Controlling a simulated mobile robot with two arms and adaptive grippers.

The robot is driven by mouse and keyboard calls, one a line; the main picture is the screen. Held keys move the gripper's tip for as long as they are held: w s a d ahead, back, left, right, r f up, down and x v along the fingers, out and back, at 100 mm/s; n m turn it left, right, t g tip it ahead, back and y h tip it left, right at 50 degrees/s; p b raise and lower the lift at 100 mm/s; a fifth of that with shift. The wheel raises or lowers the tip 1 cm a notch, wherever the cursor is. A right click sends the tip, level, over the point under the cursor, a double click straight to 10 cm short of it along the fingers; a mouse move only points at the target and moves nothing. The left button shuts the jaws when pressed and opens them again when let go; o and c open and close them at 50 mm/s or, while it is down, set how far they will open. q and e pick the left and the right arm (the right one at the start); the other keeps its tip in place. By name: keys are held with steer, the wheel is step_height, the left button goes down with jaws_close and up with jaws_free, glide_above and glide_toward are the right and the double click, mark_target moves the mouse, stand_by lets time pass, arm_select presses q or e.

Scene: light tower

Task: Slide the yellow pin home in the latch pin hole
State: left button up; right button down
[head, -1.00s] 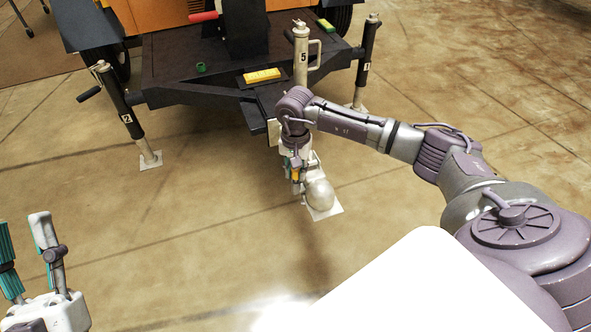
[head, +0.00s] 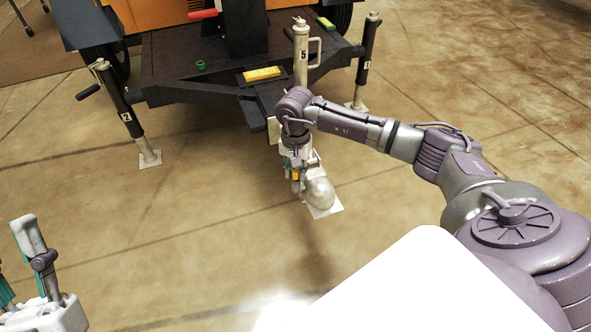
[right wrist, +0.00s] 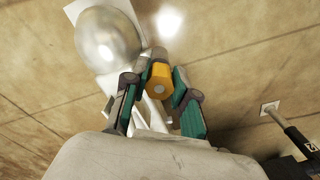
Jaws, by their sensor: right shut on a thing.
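My right gripper (head: 296,170) is at the front of the black trailer frame, beside the pale post marked 5 (head: 301,62). It is shut on the yellow pin (right wrist: 160,72), whose round end shows between the teal-backed fingers in the right wrist view. A small yellow bit of the pin also shows in the head view (head: 295,175). The silver rounded body (head: 319,193) is close beside the gripper. The latch pin hole is hidden, so I cannot tell how the pin sits against it. My left gripper (head: 22,270) is open and empty, partly cut off at lower left.
The trailer's black drawbar (head: 180,93) carries a yellow block (head: 262,74) and a green ring (head: 201,66). Jack posts marked 2 (head: 125,112) and 1 (head: 366,62) stand on either side. The floor in front is clear.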

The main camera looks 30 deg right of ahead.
steer(key=shift+f, duration=0.1)
steer(key=c, duration=0.8)
jaws_free()
steer(key=shift+c, duration=0.2)
step_height(320, 180, up, 12)
